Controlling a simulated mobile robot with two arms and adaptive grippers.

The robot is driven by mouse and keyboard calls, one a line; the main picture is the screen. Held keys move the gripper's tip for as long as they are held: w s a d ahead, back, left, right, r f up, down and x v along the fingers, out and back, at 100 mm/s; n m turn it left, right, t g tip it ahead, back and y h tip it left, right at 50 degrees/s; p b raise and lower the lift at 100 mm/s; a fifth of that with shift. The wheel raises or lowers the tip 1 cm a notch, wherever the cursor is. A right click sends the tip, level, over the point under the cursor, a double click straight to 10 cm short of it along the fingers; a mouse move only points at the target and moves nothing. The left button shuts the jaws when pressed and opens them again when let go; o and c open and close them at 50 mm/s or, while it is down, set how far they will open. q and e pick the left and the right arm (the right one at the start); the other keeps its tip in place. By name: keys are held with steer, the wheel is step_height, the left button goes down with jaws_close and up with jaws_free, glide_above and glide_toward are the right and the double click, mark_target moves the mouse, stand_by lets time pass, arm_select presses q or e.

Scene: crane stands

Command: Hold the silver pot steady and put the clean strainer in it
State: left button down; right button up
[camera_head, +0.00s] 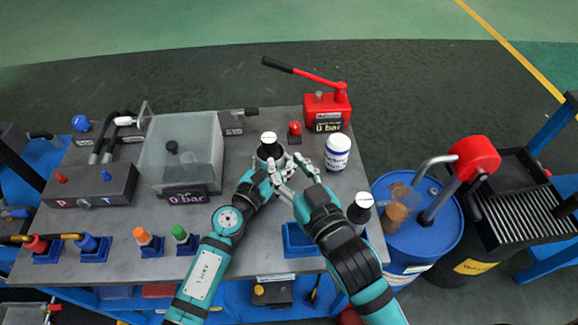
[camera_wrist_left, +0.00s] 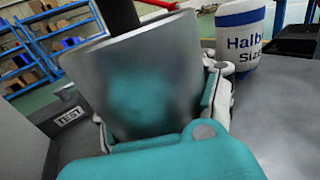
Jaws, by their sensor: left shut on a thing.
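The silver pot (camera_wrist_left: 150,80) fills the middle of the left wrist view, upright between the fingers of my left gripper (camera_head: 272,172), which is shut on it. In the head view the pot is mostly hidden. A black cylinder (camera_wrist_left: 118,14) rises above the pot's rim; in the head view it has a white cap (camera_head: 268,137) and appears to stand in the pot. A similar white-capped black piece (camera_head: 363,206) stands at the table's right edge. I cannot tell which is the clean strainer. My right gripper (camera_head: 298,176) looks open and empty, close to the left one.
A white jar with blue bands (camera_head: 338,152) stands right of the pot, near a red hand pump (camera_head: 329,108). A clear box (camera_head: 183,150) is on the left.

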arm_select(q)
steer(key=shift+c, duration=0.7)
jaws_free()
